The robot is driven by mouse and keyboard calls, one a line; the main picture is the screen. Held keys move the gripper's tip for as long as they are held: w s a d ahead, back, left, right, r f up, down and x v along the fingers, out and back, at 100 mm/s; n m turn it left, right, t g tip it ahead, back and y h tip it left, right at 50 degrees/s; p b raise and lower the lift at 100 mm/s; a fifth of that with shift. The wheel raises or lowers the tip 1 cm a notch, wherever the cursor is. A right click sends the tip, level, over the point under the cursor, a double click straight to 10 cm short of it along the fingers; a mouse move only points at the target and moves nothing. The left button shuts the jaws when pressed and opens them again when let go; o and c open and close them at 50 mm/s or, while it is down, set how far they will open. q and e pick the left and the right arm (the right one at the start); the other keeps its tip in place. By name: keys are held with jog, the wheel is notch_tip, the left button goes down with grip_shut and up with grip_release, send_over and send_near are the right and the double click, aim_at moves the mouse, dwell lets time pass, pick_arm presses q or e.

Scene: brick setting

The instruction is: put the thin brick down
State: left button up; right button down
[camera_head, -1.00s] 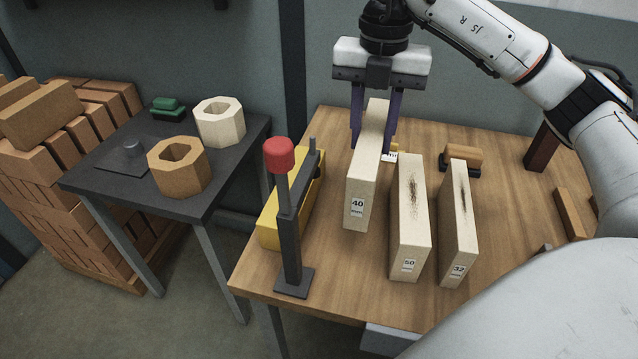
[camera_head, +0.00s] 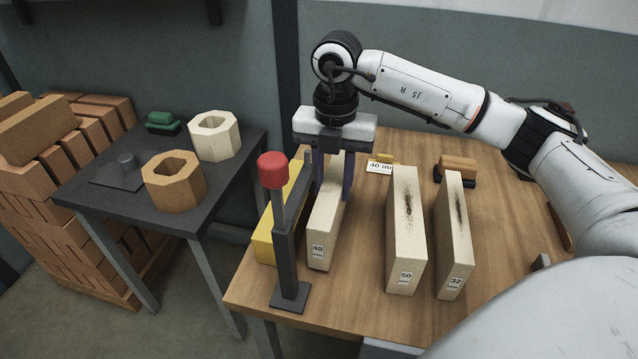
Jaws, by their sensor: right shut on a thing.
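My right gripper (camera_head: 333,192) is shut on the pale brick marked 40 (camera_head: 324,228), one finger on each broad side near its far end. The brick is upright on its narrow edge, low beside the yellow block (camera_head: 268,232) and the dark stand with a red knob (camera_head: 272,170). I cannot tell whether its underside touches the table. Two similar bricks stand to its right: one marked 50 (camera_head: 404,235) and a thinner-looking one marked 32 (camera_head: 455,240), both with dark smudges. My left gripper is not in view.
The wooden table (camera_head: 365,285) has bare room between the 40 and 50 bricks. A "40 mm" card (camera_head: 380,167) and a brown-topped block (camera_head: 458,168) lie farther back. A dark side table (camera_head: 120,198) holds two octagonal rings; stacked bricks (camera_head: 75,235) stand left.

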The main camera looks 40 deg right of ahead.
jog(key=shift+w+a+f, duration=0.25)
jog(key=shift+w+a, duration=0.2)
jog(key=shift+w, duration=0.1)
jog(key=shift+w+a+f, duration=0.25)
jog(key=shift+w+a, duration=0.2)
jog(key=shift+w, duration=0.05)
jog(key=shift+f, duration=0.15)
jog(key=c, duration=1.3)
grip_release()
notch_tip(320, 180, up, 12)
jog(key=shift+r+p, duration=0.1)
jog(key=shift+p, duration=0.2)
